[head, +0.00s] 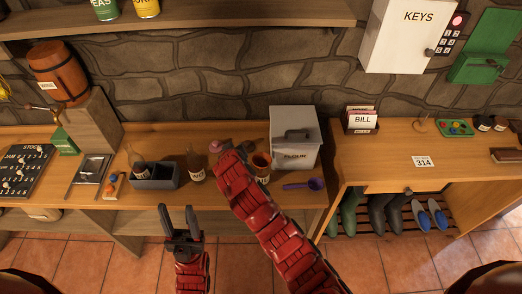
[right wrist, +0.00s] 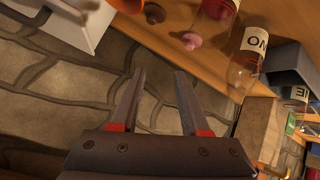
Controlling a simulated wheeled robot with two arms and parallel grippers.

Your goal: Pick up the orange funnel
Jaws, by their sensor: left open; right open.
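An orange, round-mouthed thing (head: 262,160), which looks like the funnel, is at the back counter beside the flour bin, just right of my right arm. My arm partly covers its surroundings, and I cannot tell how it is supported. An orange edge (right wrist: 128,4) shows at the top of the right wrist view, cut off by the frame. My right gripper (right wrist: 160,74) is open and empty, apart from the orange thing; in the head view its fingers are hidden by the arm. My left gripper (head: 179,216) is open and empty in front of the counter's front edge.
The white flour bin (head: 296,143) stands at right on the counter, with a purple scoop (head: 304,184) before it. A pink object (right wrist: 192,40) lies near the bottle. The stone wall closes the back.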

